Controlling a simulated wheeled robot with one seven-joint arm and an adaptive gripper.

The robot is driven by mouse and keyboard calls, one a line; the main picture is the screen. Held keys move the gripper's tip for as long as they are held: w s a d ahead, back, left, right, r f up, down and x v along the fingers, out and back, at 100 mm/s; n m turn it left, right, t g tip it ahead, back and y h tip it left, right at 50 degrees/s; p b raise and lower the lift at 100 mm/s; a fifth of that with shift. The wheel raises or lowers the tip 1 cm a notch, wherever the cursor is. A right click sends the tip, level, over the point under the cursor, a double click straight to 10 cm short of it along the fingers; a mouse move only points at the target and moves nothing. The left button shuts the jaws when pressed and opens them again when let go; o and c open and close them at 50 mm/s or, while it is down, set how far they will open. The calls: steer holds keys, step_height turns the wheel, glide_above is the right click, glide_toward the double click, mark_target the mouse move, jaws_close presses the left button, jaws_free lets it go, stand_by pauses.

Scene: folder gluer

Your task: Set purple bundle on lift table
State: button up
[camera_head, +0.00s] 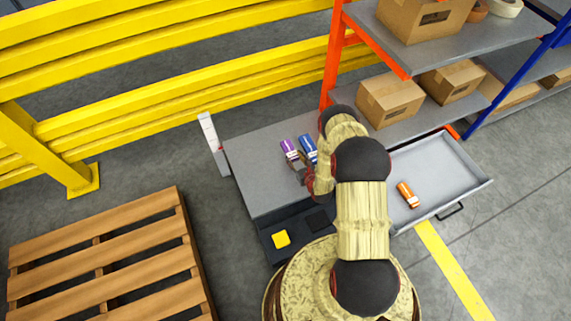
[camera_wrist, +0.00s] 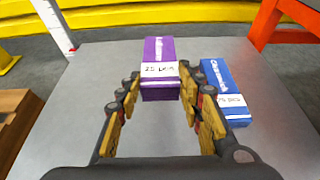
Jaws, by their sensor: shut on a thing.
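The purple bundle (camera_head: 289,149) with a white label is at the far end of my gripper (camera_head: 300,168), over the grey lift table (camera_head: 255,180). In the wrist view the purple bundle (camera_wrist: 160,52) sits between the fingertips of my gripper (camera_wrist: 160,88), which is shut on its near end. It looks at or very close to the table top; I cannot tell whether it touches. A blue bundle (camera_head: 308,145) lies on the table just to its right, a small gap apart; it also shows in the wrist view (camera_wrist: 222,88).
An orange bundle (camera_head: 407,196) lies in a grey tray (camera_head: 455,170) at the right. A shelf rack (camera_head: 335,60) with cartons (camera_head: 390,98) stands behind. A white post (camera_head: 210,135), yellow barrier (camera_head: 180,102) and wooden pallet (camera_head: 95,255) are to the left. The table's left part is clear.

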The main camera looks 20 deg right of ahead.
steer(key=b, duration=0.3)
glide_above(285, 165)
step_height(285, 165, down, 6)
steer(key=shift+s+f, duration=0.15)
steer(key=shift+f+b, duration=0.7)
steer(key=shift+f, duration=0.9)
steer(key=shift+f, duration=0.1)
steer(key=o, duration=1.3)
